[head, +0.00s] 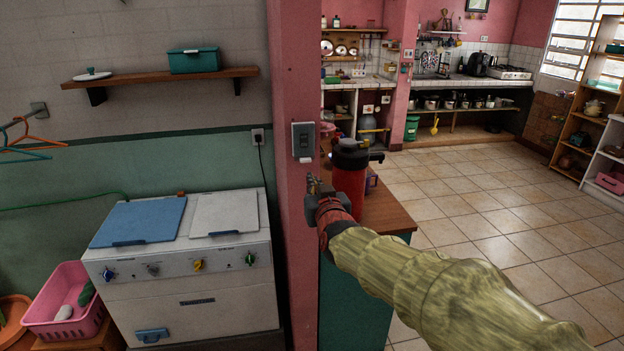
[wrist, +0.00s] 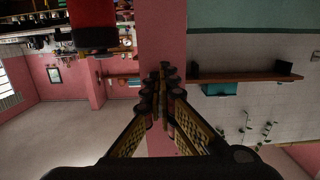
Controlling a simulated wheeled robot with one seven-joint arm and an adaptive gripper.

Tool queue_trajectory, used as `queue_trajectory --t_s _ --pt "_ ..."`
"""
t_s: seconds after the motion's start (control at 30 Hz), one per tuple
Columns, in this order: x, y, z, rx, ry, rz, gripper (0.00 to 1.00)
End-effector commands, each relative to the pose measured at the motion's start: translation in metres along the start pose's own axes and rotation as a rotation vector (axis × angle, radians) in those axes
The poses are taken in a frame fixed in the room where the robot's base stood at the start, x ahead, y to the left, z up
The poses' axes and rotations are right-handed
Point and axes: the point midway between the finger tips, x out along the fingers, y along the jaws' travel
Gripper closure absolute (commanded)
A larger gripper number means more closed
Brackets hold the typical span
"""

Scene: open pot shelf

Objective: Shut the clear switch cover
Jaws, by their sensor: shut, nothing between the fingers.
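A dark grey switch plate (head: 303,139) is fixed on the pink pillar (head: 296,220) in the head view. A small pale piece shows at its lower edge. The clear cover is too small and see-through to make out, so I cannot tell how it stands. My gripper (head: 313,181) is just below the switch plate and slightly to its right. Its fingers point up and are shut with nothing between them. In the wrist view my gripper (wrist: 165,85) shows closed fingers against the pink pillar (wrist: 168,40). The switch is not distinguishable there.
A red container with a black top (head: 350,172) stands on a wooden counter (head: 393,217) close beside my gripper. A washing machine (head: 185,262) stands left of the pillar. A wall shelf (head: 160,75) carries a teal box (head: 194,60). Tiled floor lies open at right.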

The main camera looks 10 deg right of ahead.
Motion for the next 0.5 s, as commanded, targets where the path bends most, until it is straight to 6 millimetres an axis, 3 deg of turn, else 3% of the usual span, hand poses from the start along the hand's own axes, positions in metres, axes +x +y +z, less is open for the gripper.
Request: queue_trajectory --t_s 0.5 --pt "-0.047 0.0 0.06 0.0 -0.003 0.0 1.0"
